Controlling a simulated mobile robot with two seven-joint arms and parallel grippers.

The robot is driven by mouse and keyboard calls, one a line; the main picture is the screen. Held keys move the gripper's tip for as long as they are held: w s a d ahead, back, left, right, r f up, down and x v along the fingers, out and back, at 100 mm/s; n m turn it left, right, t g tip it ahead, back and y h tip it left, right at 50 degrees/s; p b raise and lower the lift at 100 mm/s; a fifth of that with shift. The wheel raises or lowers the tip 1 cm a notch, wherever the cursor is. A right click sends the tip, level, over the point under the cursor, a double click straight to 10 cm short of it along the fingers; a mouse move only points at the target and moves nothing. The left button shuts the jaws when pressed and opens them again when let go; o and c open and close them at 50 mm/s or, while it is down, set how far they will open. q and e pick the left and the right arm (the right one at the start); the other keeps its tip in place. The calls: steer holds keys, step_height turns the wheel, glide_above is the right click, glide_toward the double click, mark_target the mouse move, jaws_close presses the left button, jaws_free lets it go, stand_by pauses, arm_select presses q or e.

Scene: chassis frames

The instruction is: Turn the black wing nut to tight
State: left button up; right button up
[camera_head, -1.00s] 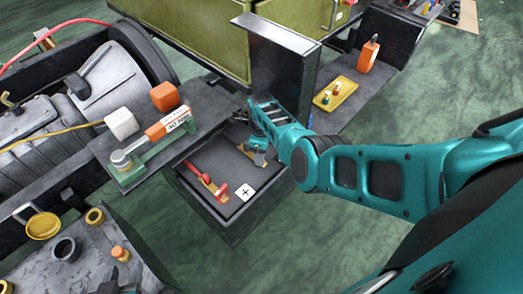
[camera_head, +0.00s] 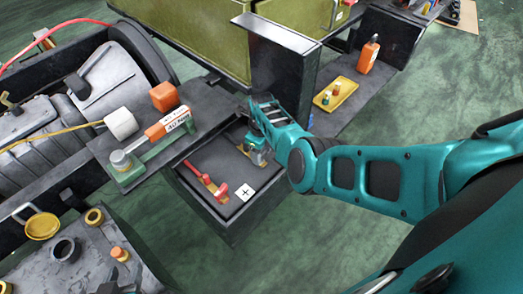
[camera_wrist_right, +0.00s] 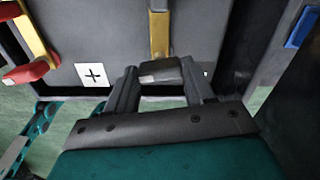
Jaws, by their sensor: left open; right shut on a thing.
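The black wing nut (camera_wrist_right: 160,72) looks like a dark grey block at the end of a brass strap (camera_wrist_right: 159,32) on the dark box lid (camera_head: 222,160). In the right wrist view it sits between the two fingers of my right gripper (camera_wrist_right: 160,84), which is shut on it. In the head view my right gripper (camera_head: 257,150) reaches down to the right side of the lid and mostly hides the nut. I cannot tell how tight the nut is. My left gripper (camera_head: 122,284) shows only partly at the bottom left edge, away from the box.
A red wing nut (camera_head: 221,190) on another brass strap lies beside a white plus label (camera_head: 245,192). A dark upright post (camera_head: 280,75) stands behind my right gripper. An orange-labelled tool (camera_head: 168,127), white block (camera_head: 121,123) and orange block (camera_head: 164,96) are on the left shelf.

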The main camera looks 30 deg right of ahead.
mark_target(262, 154)
steer(key=o, duration=1)
steer(key=shift+o, duration=0.2)
step_height(262, 154, up, 13)
stand_by(0.6)
